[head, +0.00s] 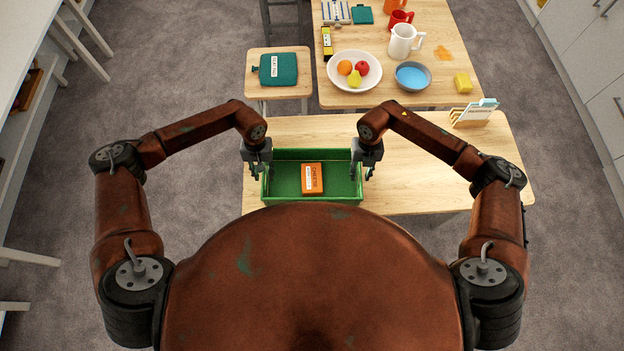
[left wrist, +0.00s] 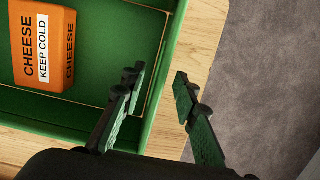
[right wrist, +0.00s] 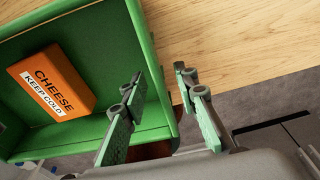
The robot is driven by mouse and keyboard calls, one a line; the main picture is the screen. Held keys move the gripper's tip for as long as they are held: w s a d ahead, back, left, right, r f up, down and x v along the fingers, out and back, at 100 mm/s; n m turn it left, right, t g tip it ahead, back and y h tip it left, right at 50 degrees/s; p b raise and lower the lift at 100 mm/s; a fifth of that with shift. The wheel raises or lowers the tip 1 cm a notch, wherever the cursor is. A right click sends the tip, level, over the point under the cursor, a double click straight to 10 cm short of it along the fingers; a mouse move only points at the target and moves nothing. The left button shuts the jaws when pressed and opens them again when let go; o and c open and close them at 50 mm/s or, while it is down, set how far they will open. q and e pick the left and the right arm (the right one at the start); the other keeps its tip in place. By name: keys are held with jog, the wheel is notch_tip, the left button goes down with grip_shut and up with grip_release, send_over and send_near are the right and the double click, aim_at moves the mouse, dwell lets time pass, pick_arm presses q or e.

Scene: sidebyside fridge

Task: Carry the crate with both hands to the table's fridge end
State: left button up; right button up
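The green crate (head: 285,155) sits on the near wooden table (head: 430,180), toward its left end. An orange cheese block (head: 313,178) lies inside it; it also shows in the left wrist view (left wrist: 45,45) and the right wrist view (right wrist: 52,82). My left gripper (head: 260,172) is at the crate's left end wall, open, with one finger inside the crate and one outside. My right gripper (head: 367,173) is at the right end wall, open, its fingers likewise on either side of the wall. Gaps show between fingers and walls.
The near table is clear right of the crate up to a rack holding cards (head: 474,114). A stool (head: 261,94) carries a teal pouch.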

pick_arm(q)
jog(key=shift+s, duration=0.1)
jog(key=shift+c, duration=0.5)
pick_arm(e)
jog(key=shift+s+r, duration=0.1)
jog(key=shift+c, duration=0.5)
pick_arm(q)
jog(key=shift+w+f, duration=0.2)
jog(key=shift+w, duration=0.35)
jog(key=c, duration=0.5)
pick_arm(e)
jog(key=shift+w+f, duration=0.25)
jog(key=shift+w, duration=0.3)
jog(key=c, duration=0.5)
pick_arm(q)
jog(key=shift+c, duration=0.5)
pick_arm(e)
jog(key=shift+c, duration=0.5)
pick_arm(q)
jog(key=shift+s+r, duration=0.15)
jog(key=shift+s, duration=0.15)
grip_shut()
pick_arm(e)
jog(key=shift+s+r, duration=0.15)
jog(key=shift+s, duration=0.15)
grip_shut()
pick_arm(q)
jog(key=shift+w, duration=0.1)
pick_arm(e)
jog(key=shift+w, duration=0.1)
